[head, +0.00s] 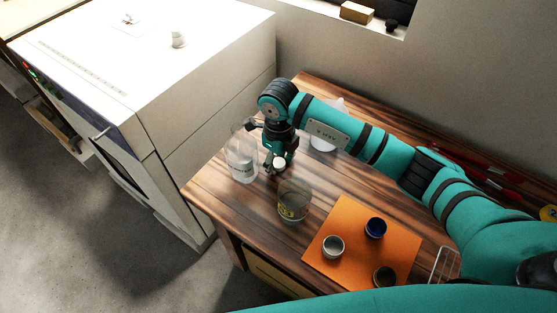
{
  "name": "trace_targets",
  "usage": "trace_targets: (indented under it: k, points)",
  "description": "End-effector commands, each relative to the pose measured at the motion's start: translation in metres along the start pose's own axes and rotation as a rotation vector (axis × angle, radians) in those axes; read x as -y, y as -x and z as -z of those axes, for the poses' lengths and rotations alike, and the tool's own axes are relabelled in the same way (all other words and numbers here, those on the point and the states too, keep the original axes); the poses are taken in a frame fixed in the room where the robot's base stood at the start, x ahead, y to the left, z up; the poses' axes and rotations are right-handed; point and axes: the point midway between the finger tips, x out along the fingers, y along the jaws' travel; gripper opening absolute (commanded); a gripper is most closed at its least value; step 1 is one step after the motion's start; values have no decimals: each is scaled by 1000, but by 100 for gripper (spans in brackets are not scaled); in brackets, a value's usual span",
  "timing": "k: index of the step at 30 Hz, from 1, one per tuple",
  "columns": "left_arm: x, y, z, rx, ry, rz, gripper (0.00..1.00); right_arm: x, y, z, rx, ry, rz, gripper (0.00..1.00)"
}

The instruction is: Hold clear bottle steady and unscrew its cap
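A clear bottle (243,165) with a pale label stands upright on the wooden table, near its left end. A second clear container (293,203) with a yellow mark stands to its right and nearer to me. My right gripper (278,166) points down between and just behind these two. A small round white piece, which looks like a cap (279,163), shows at its fingertips. I cannot tell whether the fingers grip it or whether it sits on something below. The upper part of the left bottle is partly behind gripper parts. My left gripper is not in view.
A white object (325,138) stands behind my arm. A white oven (150,65) stands left of the table (215,190); red-handled tools lie along the wall.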

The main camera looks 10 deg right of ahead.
Motion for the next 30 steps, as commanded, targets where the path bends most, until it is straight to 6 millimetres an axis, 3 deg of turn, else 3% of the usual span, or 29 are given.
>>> trace_targets:
  k: [3, 5, 18, 24, 30]
  points:
    - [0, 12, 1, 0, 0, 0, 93, -1, 12, 2, -6, -1, -3, 55]
    - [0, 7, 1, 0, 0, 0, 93, 1, 18, 0, -1, 0, 1, 55]
    - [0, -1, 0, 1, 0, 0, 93, 1, 111, 0, 2, 1, 2, 55]
    - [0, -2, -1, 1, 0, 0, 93, 0, 128, 0, 1, -1, 1, 55]
    - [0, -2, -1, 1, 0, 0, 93, 0, 130, 0, 0, -1, 0, 55]
